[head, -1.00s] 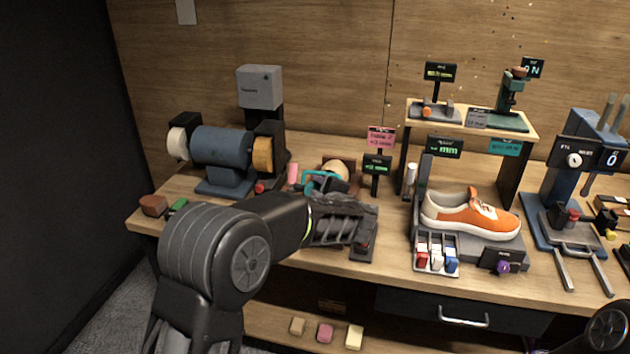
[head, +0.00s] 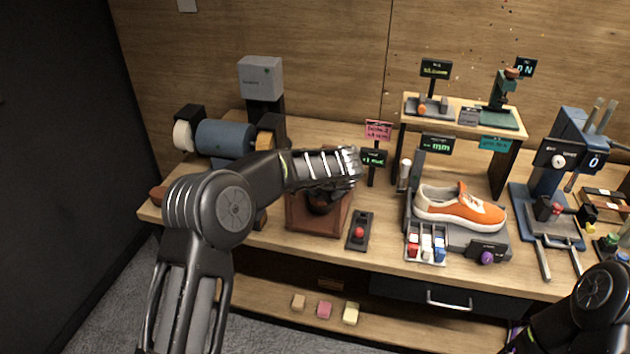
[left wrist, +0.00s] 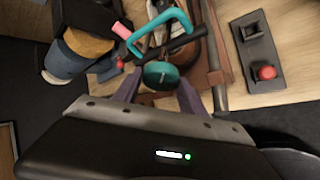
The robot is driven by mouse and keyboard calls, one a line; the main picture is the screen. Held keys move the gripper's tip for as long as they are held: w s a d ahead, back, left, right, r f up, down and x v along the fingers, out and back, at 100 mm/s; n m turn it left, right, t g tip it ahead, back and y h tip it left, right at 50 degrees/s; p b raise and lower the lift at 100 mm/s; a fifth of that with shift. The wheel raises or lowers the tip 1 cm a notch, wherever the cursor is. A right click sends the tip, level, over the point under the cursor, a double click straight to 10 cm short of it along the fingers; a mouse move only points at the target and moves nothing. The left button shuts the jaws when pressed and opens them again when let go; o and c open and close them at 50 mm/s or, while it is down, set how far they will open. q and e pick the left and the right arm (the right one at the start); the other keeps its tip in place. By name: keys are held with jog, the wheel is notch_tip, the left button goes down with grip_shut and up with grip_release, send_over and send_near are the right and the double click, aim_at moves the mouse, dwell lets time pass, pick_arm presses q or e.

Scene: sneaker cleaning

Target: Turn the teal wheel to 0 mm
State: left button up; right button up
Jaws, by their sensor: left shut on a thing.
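The teal wheel (left wrist: 160,76) is a small round knob between the fingers of my left gripper (left wrist: 158,88) in the left wrist view. The gripper is shut on it. A teal curved frame (left wrist: 178,14) with a pink end and a dark bar lies just beyond the wheel. In the head view my left gripper (head: 335,172) is over the brown stand (head: 325,222) and hides the wheel. A small display (head: 374,158) beside it shows green text that is too small to read surely. My right gripper is out of view; only its arm shows at lower right.
A pink sign (head: 378,130) stands above the display. A dark panel with a red button (head: 359,232) lies right of the stand. The blue grinder (head: 222,138) is at left, close to my arm. An orange sneaker (head: 460,207) sits to the right.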

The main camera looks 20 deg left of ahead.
pick_arm(q)
jog(key=n+h, duration=0.1)
jog(key=n, duration=0.1)
jog(key=n+g+h, duration=0.1)
jog(key=n, duration=0.1)
jog(key=shift+a+h, duration=0.2)
jog(key=shift+h, duration=0.2)
jog(key=shift+n+h, duration=1.1)
jog(key=shift+n, duration=0.5)
jog(key=o, duration=1.3)
jog(key=shift+o, duration=0.2)
jog(key=shift+s+r, duration=0.2)
jog(key=shift+r, duration=0.35)
jog(key=b+v, duration=0.1)
jog(key=v, duration=0.5)
jog(key=shift+r+b, duration=0.3)
jog(key=shift+b, duration=0.05)
